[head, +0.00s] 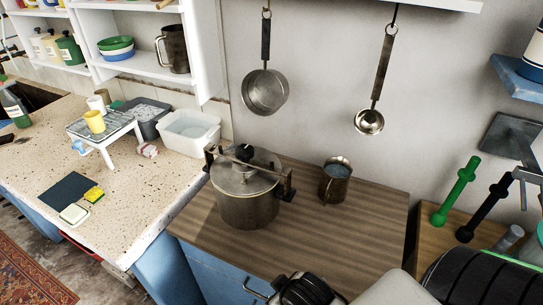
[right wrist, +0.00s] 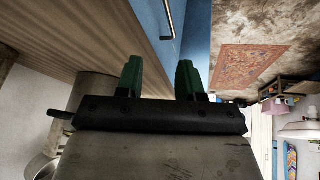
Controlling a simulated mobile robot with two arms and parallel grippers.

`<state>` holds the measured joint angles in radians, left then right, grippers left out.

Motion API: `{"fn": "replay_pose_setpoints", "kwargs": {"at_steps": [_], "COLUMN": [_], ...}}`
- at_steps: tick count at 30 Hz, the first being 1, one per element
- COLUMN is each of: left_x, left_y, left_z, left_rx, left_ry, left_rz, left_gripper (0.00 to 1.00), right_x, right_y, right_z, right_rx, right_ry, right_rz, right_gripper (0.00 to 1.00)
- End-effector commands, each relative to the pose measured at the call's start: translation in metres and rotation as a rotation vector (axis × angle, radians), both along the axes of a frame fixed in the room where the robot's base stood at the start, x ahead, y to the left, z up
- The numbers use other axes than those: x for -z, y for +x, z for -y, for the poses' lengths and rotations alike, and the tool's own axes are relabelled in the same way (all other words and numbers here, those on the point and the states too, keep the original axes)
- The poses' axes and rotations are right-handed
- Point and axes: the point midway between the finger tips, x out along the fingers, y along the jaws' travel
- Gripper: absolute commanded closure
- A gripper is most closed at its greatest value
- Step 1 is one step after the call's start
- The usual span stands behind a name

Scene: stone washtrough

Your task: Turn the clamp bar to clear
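A metal pot (head: 248,205) with a lid stands on the wooden counter in the middle of the head view. A dark clamp bar (head: 265,168) with a black knob (head: 244,152) on top lies across the lid. Its ends reach the dark brackets at the left and right of the rim. My right gripper (right wrist: 160,78) has two green fingers, apart and with nothing between them in the right wrist view. A dark part of my right arm shows at the bottom of the head view, clear of the pot. My left gripper is not in view.
A metal mug (head: 335,181) stands right of the pot on the wooden counter (head: 300,235). A pan (head: 265,92) and a ladle (head: 369,121) hang on the wall behind. A white tub (head: 188,134) stands to the left. Counter around the pot's front is clear.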

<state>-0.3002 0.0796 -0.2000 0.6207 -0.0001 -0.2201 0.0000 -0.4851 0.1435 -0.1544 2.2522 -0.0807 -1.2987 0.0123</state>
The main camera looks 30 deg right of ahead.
Motion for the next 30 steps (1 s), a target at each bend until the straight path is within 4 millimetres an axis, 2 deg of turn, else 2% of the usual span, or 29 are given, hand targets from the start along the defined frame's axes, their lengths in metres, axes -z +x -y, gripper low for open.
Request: {"fn": "replay_pose_setpoints", "kwargs": {"at_steps": [1,8,11,15,18,22,24,27,30], "left_x": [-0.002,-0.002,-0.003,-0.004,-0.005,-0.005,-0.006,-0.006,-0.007], "left_y": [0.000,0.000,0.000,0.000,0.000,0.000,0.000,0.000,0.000], "left_z": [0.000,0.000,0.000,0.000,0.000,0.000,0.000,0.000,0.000], "left_rx": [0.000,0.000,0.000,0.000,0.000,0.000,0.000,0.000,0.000], "left_ry": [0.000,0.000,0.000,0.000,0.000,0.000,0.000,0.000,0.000], "left_rz": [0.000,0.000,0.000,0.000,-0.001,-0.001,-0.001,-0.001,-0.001], "left_gripper": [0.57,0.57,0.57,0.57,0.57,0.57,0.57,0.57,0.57], "right_x": [-0.018,-0.073,-0.110,-0.178,-0.223,-0.261,-0.268,-0.267,-0.255], "right_y": [0.026,0.114,0.152,0.199,0.217,0.224,0.224,0.224,0.227], "right_z": [0.003,0.004,-0.003,-0.028,-0.056,-0.094,-0.111,-0.126,-0.124], "right_rx": [-0.018,-0.124,-0.210,-0.413,-0.623,-0.964,-1.180,-1.521,-1.888], "right_ry": [-0.039,-0.186,-0.265,-0.405,-0.512,-0.654,-0.728,-0.828,-0.916], "right_rz": [0.109,0.530,0.751,1.116,1.367,1.620,1.711,1.765,1.713], "right_gripper": [0.63,0.63,0.63,0.63,0.63,0.63,0.63,0.63,0.63]}}
